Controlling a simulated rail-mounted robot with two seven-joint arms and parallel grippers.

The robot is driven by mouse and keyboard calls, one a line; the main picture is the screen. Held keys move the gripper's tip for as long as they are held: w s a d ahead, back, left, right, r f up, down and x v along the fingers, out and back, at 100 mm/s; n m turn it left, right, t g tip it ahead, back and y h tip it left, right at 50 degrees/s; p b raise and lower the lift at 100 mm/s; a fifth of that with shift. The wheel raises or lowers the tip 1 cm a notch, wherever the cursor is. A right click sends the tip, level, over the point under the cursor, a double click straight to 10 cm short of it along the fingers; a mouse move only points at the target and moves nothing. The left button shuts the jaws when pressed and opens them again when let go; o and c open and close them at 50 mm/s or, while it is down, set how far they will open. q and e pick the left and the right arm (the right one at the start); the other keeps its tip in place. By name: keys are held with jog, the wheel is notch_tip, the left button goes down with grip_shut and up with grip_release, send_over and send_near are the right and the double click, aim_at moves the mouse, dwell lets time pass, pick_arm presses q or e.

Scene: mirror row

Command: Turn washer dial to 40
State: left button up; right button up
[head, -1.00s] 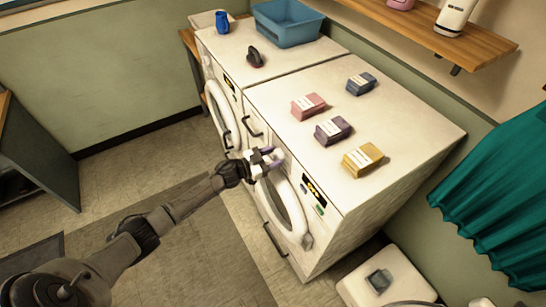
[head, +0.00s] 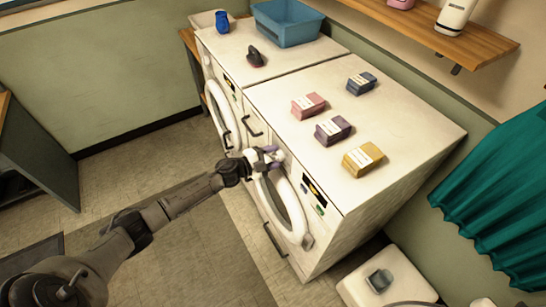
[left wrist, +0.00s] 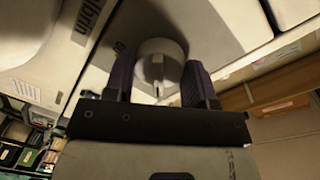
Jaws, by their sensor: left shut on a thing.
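The near white washer (head: 322,228) stands at the centre right in the head view, with its round door below the control panel. My left gripper (head: 270,157) is at the upper part of its front panel. In the left wrist view the pale round washer dial (left wrist: 160,63) sits between the two dark purple fingers of my left gripper (left wrist: 159,80), which is shut on it. A small printed number, seemingly 60, shows beside the dial. The dial's pointer and exact setting cannot be read. My right gripper is not in view.
Pink (head: 308,105), purple (head: 333,130), yellow (head: 363,158) and blue (head: 361,83) boxes lie on the near washer's top. A second washer beyond carries a blue basket (head: 287,27). A teal curtain (head: 500,205) hangs at right. The floor before the washers is clear.

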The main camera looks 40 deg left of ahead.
pick_arm(q)
jog(key=m+b, duration=0.1)
jog(key=m, duration=0.4)
jog(key=shift+y, duration=0.4)
jog(key=shift+d+m+b, duration=0.1)
jog(key=shift+m+b, duration=0.5)
jog(key=shift+m, duration=1.6)
jog(key=o, duration=0.9)
jog(key=shift+s, duration=0.15)
jog(key=shift+b+v, duration=1.3)
jog(key=shift+v, duration=5.5)
